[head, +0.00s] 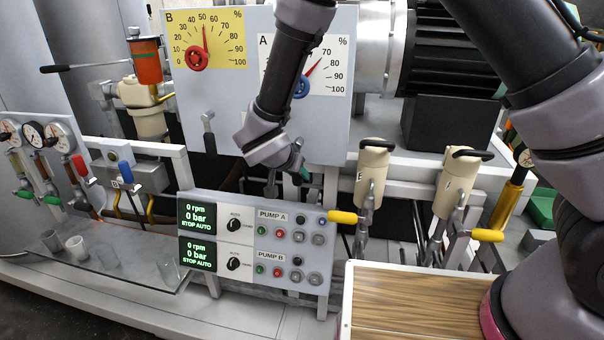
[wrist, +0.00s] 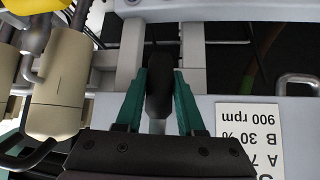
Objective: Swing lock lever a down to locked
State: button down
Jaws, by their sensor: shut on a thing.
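Lock lever a shows in the wrist view as a black grip (wrist: 158,82) on a short pale stem at the panel. The grip points to the picture's top, past the panel's edge; the upside-down card lettering suggests this is downward. My gripper (wrist: 160,80) is shut on the grip, one teal finger on each side. In the head view my gripper (head: 290,174) is at the lower edge of the grey panel (head: 240,110), below dial A (head: 335,68). My arm and gripper hide the lever there.
The pump control box (head: 255,240) stands below my gripper. Two cream valve bodies (head: 372,170) with yellow handles stand to the right. A wood-topped table (head: 425,300) is at the front right.

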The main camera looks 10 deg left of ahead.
jog(key=shift+a, duration=0.1)
jog(key=c, duration=0.5)
grip_release()
jog(key=v, duration=1)
jog(key=shift+s+r, duration=0.25)
jog(key=shift+s, duration=0.05)
